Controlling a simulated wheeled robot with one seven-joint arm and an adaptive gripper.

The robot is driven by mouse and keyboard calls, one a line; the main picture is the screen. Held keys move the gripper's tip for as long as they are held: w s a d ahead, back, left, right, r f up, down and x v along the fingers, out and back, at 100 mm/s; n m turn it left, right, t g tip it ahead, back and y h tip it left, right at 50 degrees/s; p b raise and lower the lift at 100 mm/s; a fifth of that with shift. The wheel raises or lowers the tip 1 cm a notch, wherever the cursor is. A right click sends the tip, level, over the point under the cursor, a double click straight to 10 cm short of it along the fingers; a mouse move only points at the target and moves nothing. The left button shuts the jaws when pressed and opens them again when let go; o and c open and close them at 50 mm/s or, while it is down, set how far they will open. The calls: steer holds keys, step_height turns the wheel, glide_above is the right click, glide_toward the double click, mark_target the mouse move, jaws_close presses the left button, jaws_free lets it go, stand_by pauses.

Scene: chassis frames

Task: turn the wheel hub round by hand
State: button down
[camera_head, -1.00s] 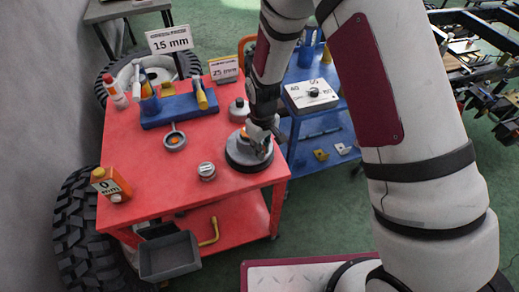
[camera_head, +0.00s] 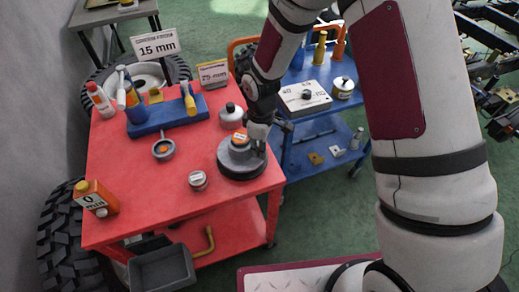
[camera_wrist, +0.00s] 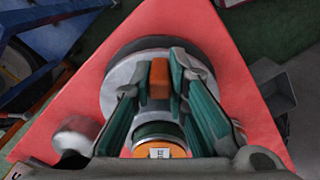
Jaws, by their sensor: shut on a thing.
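The wheel hub (camera_head: 232,167) is a round grey disc with a dark lower rim. It sits flat near the right edge of the red table. My gripper (camera_head: 258,146) points down at the hub's right side. In the wrist view the hub (camera_wrist: 117,84) lies under my fingers. My gripper (camera_wrist: 168,68) is shut there on a small red-brown raised piece that appears to be part of the hub. An orange-topped round part with a white label (camera_wrist: 160,150) shows between the finger bases. The fingers hide part of the hub.
The red table (camera_head: 130,180) also holds a grey-lidded pot (camera_head: 231,114), a small labelled tin (camera_head: 198,181), a ring gauge (camera_head: 163,149), a blue tool holder (camera_head: 170,120) and an orange bottle (camera_head: 95,198). A blue cart (camera_head: 300,125) stands close on the right.

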steer(key=shift+w+d+n, duration=0.15)
steer(key=shift+w+n, duration=0.15)
steer(key=shift+n, duration=0.3)
stand_by(0.3)
steer(key=c, duration=1.6)
jaws_free()
steer(key=shift+o, duration=0.2)
step_height(320, 180, up, 12)
